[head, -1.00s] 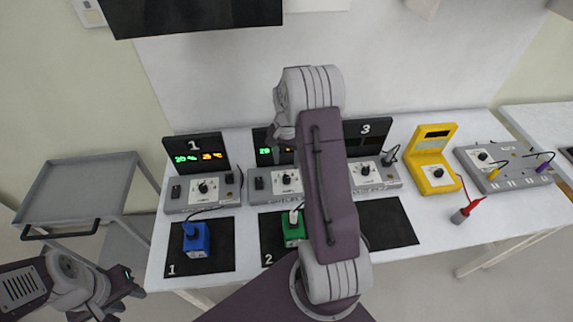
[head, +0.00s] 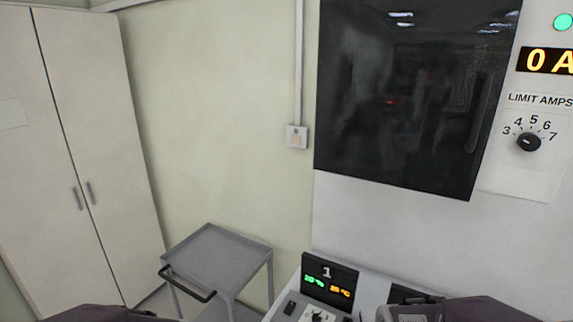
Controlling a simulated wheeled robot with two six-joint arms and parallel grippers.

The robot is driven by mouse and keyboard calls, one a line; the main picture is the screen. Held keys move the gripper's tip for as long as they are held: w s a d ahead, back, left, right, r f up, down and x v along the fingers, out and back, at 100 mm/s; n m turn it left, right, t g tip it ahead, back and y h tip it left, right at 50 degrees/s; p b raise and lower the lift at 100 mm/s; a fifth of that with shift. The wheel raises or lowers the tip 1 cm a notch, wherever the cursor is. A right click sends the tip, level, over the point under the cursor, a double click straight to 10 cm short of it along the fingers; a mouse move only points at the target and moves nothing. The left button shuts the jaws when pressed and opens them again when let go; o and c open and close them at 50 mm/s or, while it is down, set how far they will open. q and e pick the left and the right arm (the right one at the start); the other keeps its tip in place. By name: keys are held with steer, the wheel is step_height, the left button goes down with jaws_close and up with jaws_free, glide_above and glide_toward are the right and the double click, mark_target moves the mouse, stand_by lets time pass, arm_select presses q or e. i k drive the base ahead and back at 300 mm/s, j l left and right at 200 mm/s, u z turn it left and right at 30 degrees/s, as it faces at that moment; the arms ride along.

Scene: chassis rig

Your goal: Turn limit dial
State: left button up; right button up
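The limit dial (head: 528,142) is a black round knob on a white panel on the wall, at the right of the head view. The words LIMIT AMPS stand above it, with a scale from 3 to 7 around it. Which number it points to is too small to tell. Above it an amber display (head: 548,61) reads 0 A, cut by the picture edge. Parts of my two arms show along the bottom edge, well below the dial. Neither gripper's fingers are in view.
A dark glossy cabinet door (head: 400,95) with a handle is left of the dial. A station marked 1 (head: 329,282) stands on the bench below. A grey trolley (head: 217,250) and tall cabinets (head: 85,150) stand to the left. The space before the dial looks clear.

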mark_target(529, 142)
steer(key=k+z, duration=0.1)
steer(key=z, duration=1.35)
steer(key=k+u, duration=0.5)
steer(key=k+j+u, duration=0.2)
steer(key=k+u, duration=0.15)
steer(key=u, duration=0.15)
steer(key=z, duration=0.95)
